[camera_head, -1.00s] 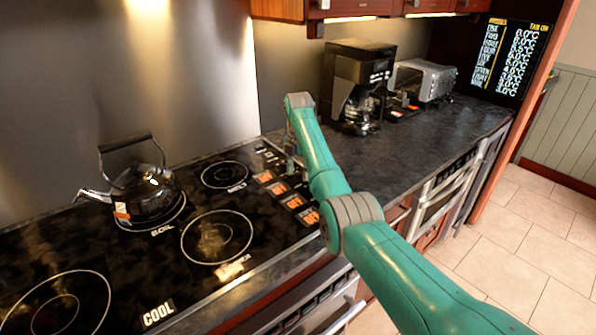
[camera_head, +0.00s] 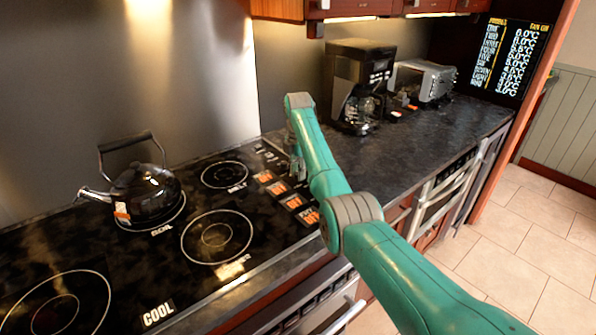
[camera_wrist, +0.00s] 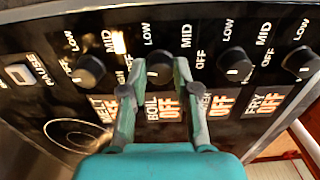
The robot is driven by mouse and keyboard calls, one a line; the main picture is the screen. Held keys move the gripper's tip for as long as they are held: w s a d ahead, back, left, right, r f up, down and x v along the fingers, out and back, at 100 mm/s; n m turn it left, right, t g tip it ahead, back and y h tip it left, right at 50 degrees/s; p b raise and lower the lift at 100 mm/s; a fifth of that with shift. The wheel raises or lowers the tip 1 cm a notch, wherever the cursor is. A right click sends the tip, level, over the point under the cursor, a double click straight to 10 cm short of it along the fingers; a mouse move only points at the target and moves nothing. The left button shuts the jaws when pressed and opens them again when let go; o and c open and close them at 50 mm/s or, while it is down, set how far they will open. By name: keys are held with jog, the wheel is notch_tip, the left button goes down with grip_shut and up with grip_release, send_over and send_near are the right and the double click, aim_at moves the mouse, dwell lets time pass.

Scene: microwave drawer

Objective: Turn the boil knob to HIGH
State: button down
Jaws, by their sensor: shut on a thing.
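The boil knob (camera_wrist: 160,68) is a round black knob in the upper middle of the wrist view. The BOIL label (camera_wrist: 152,108) and an orange OFF display (camera_wrist: 169,107) are just below it. My gripper (camera_wrist: 160,64) has one finger on each side of the knob and is shut on it. The fingers cover parts of the panel print around the knob, so its HIGH mark is not clear. In the head view my gripper (camera_head: 297,168) is over the right end of the cooktop, and the knob is too small to make out.
Other knobs sit close by, one on the left (camera_wrist: 90,70) and one on the right (camera_wrist: 235,65). A black kettle (camera_head: 146,192) stands on the BOIL burner. A coffee maker (camera_head: 352,85) and a toaster oven (camera_head: 425,80) are at the back right.

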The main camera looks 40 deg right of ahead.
jog(key=m, duration=0.4)
jog(key=shift+m, duration=0.3)
jog(key=m, duration=0.5)
jog(key=shift+m, duration=0.3)
jog(key=m, duration=1.4)
jog(key=shift+m, duration=0.3)
jog(key=m, duration=1.3)
jog(key=shift+m, duration=0.4)
